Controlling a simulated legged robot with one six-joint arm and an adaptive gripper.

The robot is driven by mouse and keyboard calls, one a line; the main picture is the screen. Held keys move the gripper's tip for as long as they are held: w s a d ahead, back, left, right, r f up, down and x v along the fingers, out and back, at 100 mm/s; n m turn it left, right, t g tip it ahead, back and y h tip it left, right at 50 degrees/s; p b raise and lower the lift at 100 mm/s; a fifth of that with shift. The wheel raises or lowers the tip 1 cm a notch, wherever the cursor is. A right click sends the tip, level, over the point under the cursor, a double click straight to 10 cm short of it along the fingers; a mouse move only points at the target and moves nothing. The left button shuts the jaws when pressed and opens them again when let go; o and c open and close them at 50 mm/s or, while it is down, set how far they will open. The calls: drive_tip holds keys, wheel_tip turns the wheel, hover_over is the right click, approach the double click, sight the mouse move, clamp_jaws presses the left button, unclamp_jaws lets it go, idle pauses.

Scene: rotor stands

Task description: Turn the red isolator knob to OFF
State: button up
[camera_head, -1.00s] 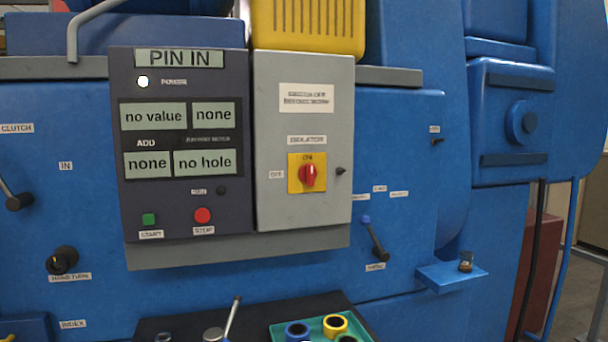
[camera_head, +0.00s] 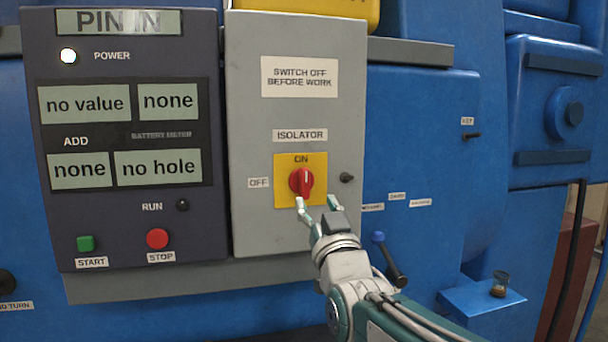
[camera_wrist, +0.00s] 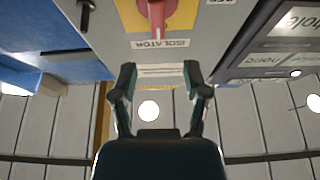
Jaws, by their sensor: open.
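The red isolator knob (camera_head: 301,182) sits on a yellow plate (camera_head: 286,198) on the grey isolator box (camera_head: 275,110). Its pointer stands upright, toward the ON label above it; the OFF label (camera_head: 258,183) is on the left. My gripper (camera_head: 316,203) is just below the knob, with its two fingers spread apart and empty. In the wrist view the knob (camera_wrist: 156,12) shows at the top edge, upside down and partly cut off, beyond the open fingertips (camera_wrist: 158,70). I cannot tell whether a fingertip touches the knob or plate.
A small dark peg (camera_head: 346,178) sticks out right of the yellow plate. A blue-tipped lever (camera_head: 388,258) is right of my arm. The dark control panel (camera_head: 130,225) with green START and red STOP buttons adjoins the box on the left.

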sight(306, 177)
drive_tip(key=x, duration=1)
drive_tip(key=shift+w+f, duration=0.1)
drive_tip(key=shift+f, duration=0.05)
